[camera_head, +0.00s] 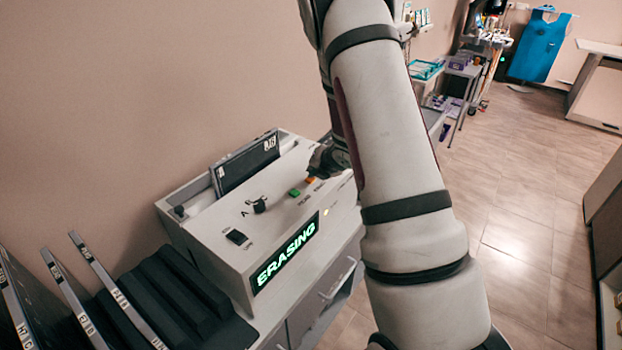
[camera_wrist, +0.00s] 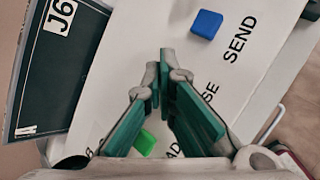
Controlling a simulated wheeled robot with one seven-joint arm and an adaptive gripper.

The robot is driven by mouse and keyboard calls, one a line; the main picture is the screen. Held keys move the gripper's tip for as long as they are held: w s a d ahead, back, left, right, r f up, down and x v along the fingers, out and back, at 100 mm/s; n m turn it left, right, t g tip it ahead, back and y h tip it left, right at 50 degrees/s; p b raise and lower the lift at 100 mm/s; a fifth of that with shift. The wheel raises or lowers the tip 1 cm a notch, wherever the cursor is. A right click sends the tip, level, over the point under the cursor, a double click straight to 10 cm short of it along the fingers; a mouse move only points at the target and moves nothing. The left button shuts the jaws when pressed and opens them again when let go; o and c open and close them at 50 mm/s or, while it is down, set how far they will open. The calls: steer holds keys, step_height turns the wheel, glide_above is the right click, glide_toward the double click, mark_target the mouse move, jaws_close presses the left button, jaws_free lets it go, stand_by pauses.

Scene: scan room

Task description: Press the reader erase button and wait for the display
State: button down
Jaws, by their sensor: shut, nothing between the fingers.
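The reader (camera_head: 215,235) is a light grey box on a cabinet against the wall. Its front display (camera_head: 287,253) is lit and reads "ERASING". On top are a green button (camera_head: 295,192) and an orange button (camera_head: 309,180). In the wrist view a blue button (camera_wrist: 207,24) stands by "SEND", and the green button (camera_wrist: 145,142) shows below the fingers. A label ending in "SE" is partly covered, and the button beside it is hidden by my fingers. My gripper (camera_wrist: 165,62) is shut and empty over the button row. I cannot tell whether it touches a button.
A dark cassette marked J6 (camera_wrist: 62,60) stands in the reader's slot. Several cassettes (camera_head: 95,290) stand in a dark rack at the lower left. A cart (camera_head: 460,85) stands at the back. The floor (camera_head: 530,190) to the right is clear.

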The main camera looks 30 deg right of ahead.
steer(key=shift+r, duration=0.55)
steer(key=shift+s+r+p, duration=0.1)
steer(key=shift+r+p, duration=1.35)
steer(key=shift+r, duration=1.05)
